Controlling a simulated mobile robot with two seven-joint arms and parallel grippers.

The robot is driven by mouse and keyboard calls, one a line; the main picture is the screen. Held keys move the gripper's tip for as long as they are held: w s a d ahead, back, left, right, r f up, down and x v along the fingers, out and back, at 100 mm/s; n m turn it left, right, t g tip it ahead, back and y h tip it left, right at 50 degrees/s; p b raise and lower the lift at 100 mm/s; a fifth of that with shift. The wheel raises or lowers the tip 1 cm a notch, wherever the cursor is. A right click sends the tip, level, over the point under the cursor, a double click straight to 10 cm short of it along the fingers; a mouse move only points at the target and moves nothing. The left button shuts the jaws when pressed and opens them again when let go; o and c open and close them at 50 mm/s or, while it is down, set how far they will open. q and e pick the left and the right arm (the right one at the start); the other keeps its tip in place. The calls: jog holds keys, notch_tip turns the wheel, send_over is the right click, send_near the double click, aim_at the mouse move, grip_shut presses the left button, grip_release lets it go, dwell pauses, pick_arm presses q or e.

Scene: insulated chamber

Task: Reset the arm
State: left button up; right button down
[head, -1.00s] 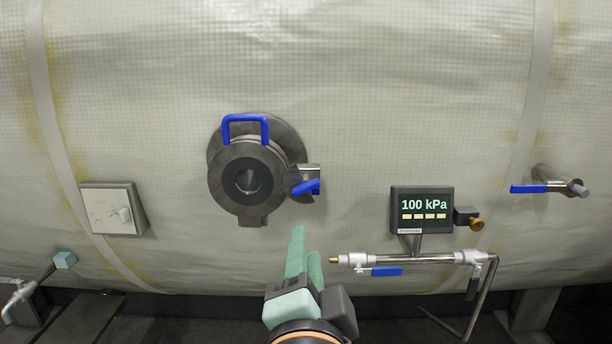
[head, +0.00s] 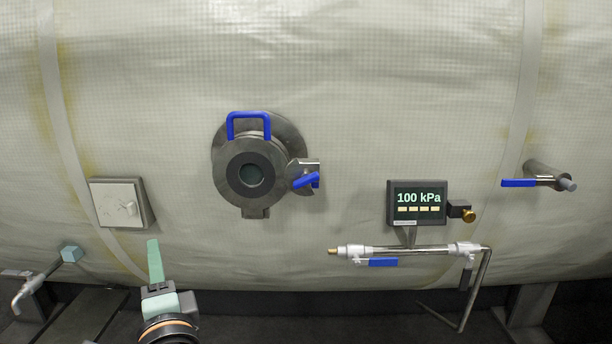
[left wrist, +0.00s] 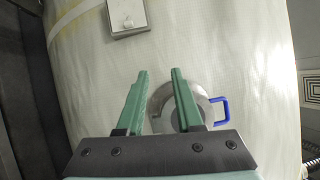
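My left gripper (head: 154,262) is at the lower left of the head view, its green fingers pointing up, below the square white panel. In the left wrist view its two green fingers (left wrist: 160,75) are apart with nothing between them, so it is open and empty. Beyond the fingers there is the wall of the chamber (left wrist: 225,50). The round port (left wrist: 165,110) shows partly behind the right finger. The gripper touches nothing that I can see. My right gripper is not in view.
The round port (head: 252,175) with a blue handle (head: 248,124) and blue latch (head: 306,181) is at centre. The square panel (head: 121,203) is on the left. A display reading 100 kPa (head: 417,204) stands above a pipe with a blue valve lever (head: 382,262). Another blue lever (head: 518,183) is far right.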

pick_arm(q)
notch_tip(320, 180, down, 30)
jog(key=s+g+h, duration=0.3)
jog(key=g+h, duration=0.2)
jog(key=h, duration=0.3)
jog(key=s+a+f+n+g+h, duration=0.1)
jog(key=s+a+f+n+g, duration=0.15)
jog(key=s+f, duration=0.6)
jog(key=s+a+f+n+g+h, duration=0.2)
jog(key=s+a+f+n, duration=0.15)
jog(key=s+f, duration=0.5)
jog(key=d+r+n+t, duration=0.1)
jog(key=d+n, duration=0.4)
jog(key=d, duration=0.6)
jog(key=shift+d+r+t+h, duration=0.15)
jog(key=shift+t+h, duration=0.15)
jog(key=shift+t, duration=0.05)
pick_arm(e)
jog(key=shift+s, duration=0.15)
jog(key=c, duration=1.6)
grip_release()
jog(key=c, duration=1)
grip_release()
